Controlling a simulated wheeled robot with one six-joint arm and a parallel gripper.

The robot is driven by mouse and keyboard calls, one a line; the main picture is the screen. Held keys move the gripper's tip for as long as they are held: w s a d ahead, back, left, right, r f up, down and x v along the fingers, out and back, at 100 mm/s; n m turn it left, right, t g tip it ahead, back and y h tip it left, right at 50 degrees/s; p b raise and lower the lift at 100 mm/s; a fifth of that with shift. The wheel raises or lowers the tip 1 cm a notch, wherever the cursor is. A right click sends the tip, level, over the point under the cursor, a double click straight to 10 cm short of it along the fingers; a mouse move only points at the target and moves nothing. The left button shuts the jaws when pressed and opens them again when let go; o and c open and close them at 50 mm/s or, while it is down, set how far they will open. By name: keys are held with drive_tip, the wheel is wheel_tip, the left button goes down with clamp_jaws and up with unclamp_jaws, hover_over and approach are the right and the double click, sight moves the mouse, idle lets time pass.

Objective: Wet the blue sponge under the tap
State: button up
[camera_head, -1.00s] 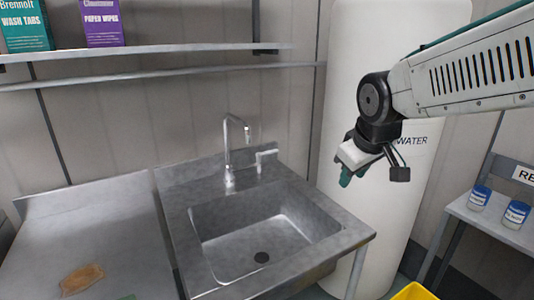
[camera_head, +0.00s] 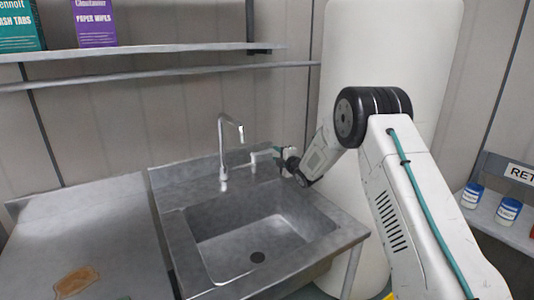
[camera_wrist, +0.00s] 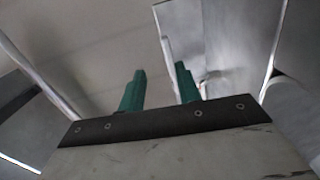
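The steel tap (camera_head: 224,150) stands at the back of the sink (camera_head: 186,222), its spout bent over the basin. Its short lever (camera_head: 254,160) is to its right. My gripper (camera_head: 277,152) is at the back right of the sink, close to the lever; I cannot tell if they touch. In the wrist view its two green fingers (camera_wrist: 158,72) are apart with nothing clearly held between them. A thin pale bar shows beyond them. I see no blue sponge in any view; the basin looks empty.
A brown, flat piece (camera_head: 78,281) lies on the steel counter (camera_head: 95,225) at left. A shelf (camera_head: 170,49) with boxes hangs above. A large white tank (camera_head: 385,60) stands behind my arm. Blue-and-white cans (camera_head: 507,212) sit on a rack at right.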

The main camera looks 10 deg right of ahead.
sight(267, 152)
drive_tip(key=shift+w+a+f+n+y, duration=0.15)
drive_tip(key=shift+w+f+n+y, duration=0.05)
drive_tip(key=shift+f, duration=0.25)
drive_tip(key=shift+w+a+f+n+y, duration=0.1)
drive_tip(key=shift+w+f+n+y, duration=0.1)
drive_tip(key=shift+f, duration=0.2)
drive_tip(key=x, duration=0.7)
drive_tip(key=shift+w+a, duration=0.1)
drive_tip(key=shift+w, duration=0.15)
drive_tip(key=shift+r, duration=0.1)
clamp_jaws()
